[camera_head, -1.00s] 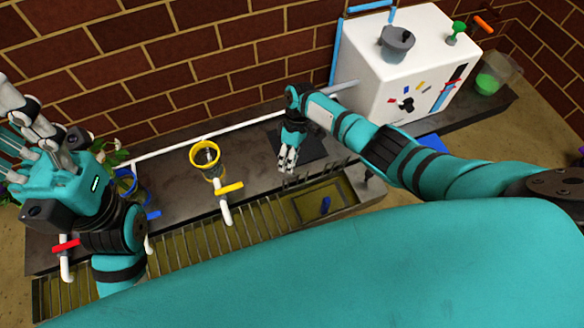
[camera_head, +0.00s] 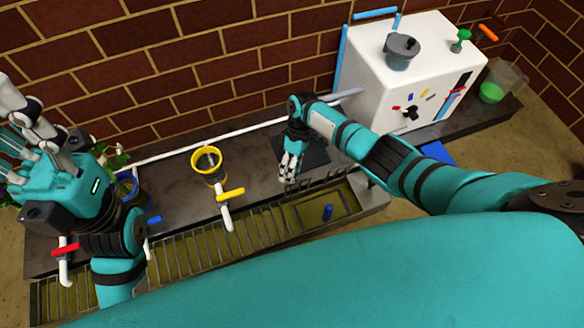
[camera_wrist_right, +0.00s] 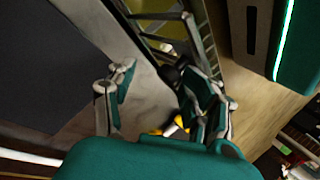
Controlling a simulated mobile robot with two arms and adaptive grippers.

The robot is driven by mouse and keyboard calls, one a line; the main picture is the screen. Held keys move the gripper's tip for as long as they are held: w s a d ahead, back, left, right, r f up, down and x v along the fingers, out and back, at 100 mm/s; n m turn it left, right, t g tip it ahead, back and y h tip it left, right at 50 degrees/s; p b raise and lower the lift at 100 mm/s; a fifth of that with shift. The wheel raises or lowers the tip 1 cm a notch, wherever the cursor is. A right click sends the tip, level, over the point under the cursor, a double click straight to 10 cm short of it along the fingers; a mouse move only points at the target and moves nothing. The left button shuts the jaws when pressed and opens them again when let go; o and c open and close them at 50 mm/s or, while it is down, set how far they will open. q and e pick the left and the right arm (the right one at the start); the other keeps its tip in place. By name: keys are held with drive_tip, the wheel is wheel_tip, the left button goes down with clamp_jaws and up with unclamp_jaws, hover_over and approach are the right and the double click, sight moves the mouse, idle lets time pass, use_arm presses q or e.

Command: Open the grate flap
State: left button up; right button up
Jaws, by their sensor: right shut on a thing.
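The grate (camera_head: 190,247) runs along the front of the dark counter. Its flap (camera_head: 325,181) stands raised at the back edge of the right-hand opening, and its bars show as a ladder shape in the right wrist view (camera_wrist_right: 190,35). A basin with a blue piece (camera_head: 327,212) shows below the opening. My right gripper (camera_head: 289,178) is at the flap's left end, shut on it; its fingers (camera_wrist_right: 160,95) partly hide the contact. My left gripper (camera_head: 25,165) is at the far left, away from the flap, its fingers overlapping other parts.
A yellow-rimmed container (camera_head: 207,160) and a yellow-handled pipe (camera_head: 229,196) stand left of my right gripper. A dark mat (camera_head: 316,152) lies behind it. A white box (camera_head: 395,75) with a grey pot (camera_head: 401,52) stands at the right. A brick wall closes the back.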

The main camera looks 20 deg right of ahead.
drive_tip(key=shift+w+d+r, duration=0.1)
drive_tip(key=v, duration=1.1)
drive_tip(key=shift+r, duration=0.4)
drive_tip(key=shift+w, duration=0.1)
